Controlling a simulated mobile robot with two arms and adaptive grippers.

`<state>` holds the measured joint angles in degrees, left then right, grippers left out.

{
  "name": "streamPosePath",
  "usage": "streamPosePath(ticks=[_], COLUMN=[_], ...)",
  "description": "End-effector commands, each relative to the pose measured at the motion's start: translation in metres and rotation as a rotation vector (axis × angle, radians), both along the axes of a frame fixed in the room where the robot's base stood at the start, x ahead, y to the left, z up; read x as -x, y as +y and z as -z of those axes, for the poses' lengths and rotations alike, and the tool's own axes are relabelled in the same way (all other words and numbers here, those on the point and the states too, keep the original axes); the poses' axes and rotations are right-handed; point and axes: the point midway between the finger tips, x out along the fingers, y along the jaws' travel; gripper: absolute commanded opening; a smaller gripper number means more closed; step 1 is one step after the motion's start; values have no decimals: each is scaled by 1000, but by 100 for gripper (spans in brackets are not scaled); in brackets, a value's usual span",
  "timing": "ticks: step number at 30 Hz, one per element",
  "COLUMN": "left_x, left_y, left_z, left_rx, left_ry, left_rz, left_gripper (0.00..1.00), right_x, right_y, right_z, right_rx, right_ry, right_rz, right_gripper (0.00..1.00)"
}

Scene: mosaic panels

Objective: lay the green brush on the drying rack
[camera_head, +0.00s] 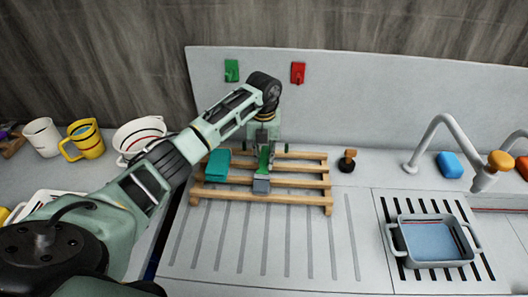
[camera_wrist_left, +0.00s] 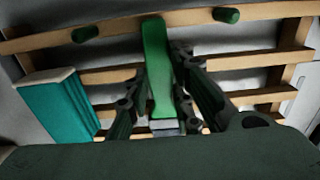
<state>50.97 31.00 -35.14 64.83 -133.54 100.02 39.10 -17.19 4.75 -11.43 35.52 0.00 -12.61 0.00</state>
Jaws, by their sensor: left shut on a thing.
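The green brush (camera_head: 264,158) has a green handle and a grey block-like head (camera_head: 261,187). My left gripper (camera_head: 265,148) is shut on the brush over the wooden slatted drying rack (camera_head: 315,184). In the left wrist view the handle (camera_wrist_left: 157,60) runs between the two fingers (camera_wrist_left: 160,100), with the slats (camera_wrist_left: 262,97) behind it. I cannot tell whether the brush touches the slats. My gripper hides part of the handle in the head view. My right gripper is not in view.
A teal block (camera_head: 217,165) lies on the rack's left side, close to the gripper. A small brown-and-black object (camera_head: 347,160) stands right of the rack. Further right are a faucet (camera_head: 436,130), a blue sponge (camera_head: 449,165) and a grey basin (camera_head: 407,220). Mugs (camera_head: 84,138) and a bowl stand left.

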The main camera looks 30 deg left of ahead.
Motion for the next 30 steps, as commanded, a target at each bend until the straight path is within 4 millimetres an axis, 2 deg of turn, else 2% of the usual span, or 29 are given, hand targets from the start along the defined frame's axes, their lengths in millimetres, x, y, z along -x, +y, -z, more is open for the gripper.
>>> streamPosePath(ticks=[10, 11, 17, 25, 30], left_x=[0, -1, 0, 0, -2], left_y=[0, 0, 0, 0, 0], left_z=[4, 4, 3, 3, -7], left_rx=[0, 0, 0, 0, 0], left_ry=[-1, -2, -1, -1, -5], left_rz=[0, 0, 0, 0, 0], left_gripper=[0, 23, 40, 40, 40], right_x=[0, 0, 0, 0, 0], right_y=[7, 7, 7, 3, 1], right_z=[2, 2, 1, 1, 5], right_rx=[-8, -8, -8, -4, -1], right_ry=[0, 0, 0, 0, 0], right_rz=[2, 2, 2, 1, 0], right_gripper=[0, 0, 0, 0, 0])
